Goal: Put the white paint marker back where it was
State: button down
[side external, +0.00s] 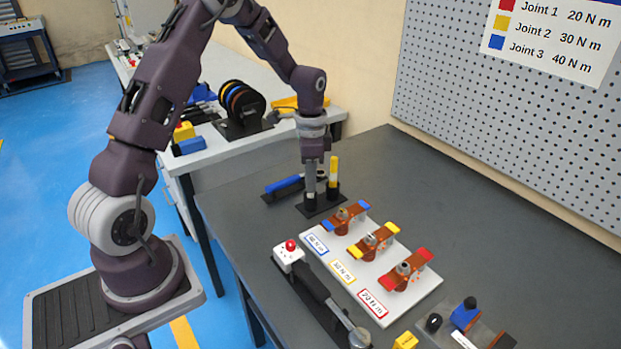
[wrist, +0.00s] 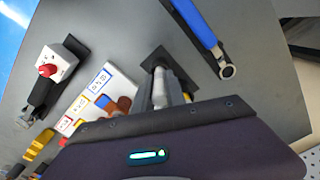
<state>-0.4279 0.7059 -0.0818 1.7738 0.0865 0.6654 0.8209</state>
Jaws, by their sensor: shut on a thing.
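My gripper (side external: 311,188) points straight down over the black marker stand (side external: 320,206) near the back of the dark table. It is shut on the white paint marker (wrist: 163,86), which is mostly hidden between the fingers. The marker is upright, with its lower end at the left holder of the stand. I cannot tell whether it rests fully in that holder. A yellow paint marker (side external: 334,172) stands upright in the other holder, just right of my gripper. In the wrist view the stand's black base (wrist: 157,60) shows just beyond the fingers.
A white board (side external: 372,262) with three copper pieces and torque labels lies in front. A torque wrench (side external: 325,300) and a white box with a red knob (side external: 289,254) are left of the board. The table right of the stand is clear.

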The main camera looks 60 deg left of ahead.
jog(key=shift+f, duration=0.2)
jog(key=c, duration=1.4)
grip_release()
jog(key=shift+o, duration=0.2)
jog(key=shift+r, duration=0.15)
notch_tip(320, 180, up, 12)
jog(key=shift+f, duration=0.1)
jog(key=s+d+r+n+t, duration=0.1)
jog(key=s+d+r+n, duration=0.1)
jog(key=s+d+r, duration=0.5)
jog(key=s+d+r+n+t, duration=0.1)
jog(key=s+d, duration=0.3)
jog(key=s, duration=0.5)
jog(key=s+d+r+n+t, duration=0.1)
jog(key=s+d+n+t, duration=0.2)
jog(key=s, duration=0.6)
jog(key=shift+d+r+t, duration=0.2)
jog(key=shift+d+t, duration=0.1)
jog(key=shift+d, duration=0.3)
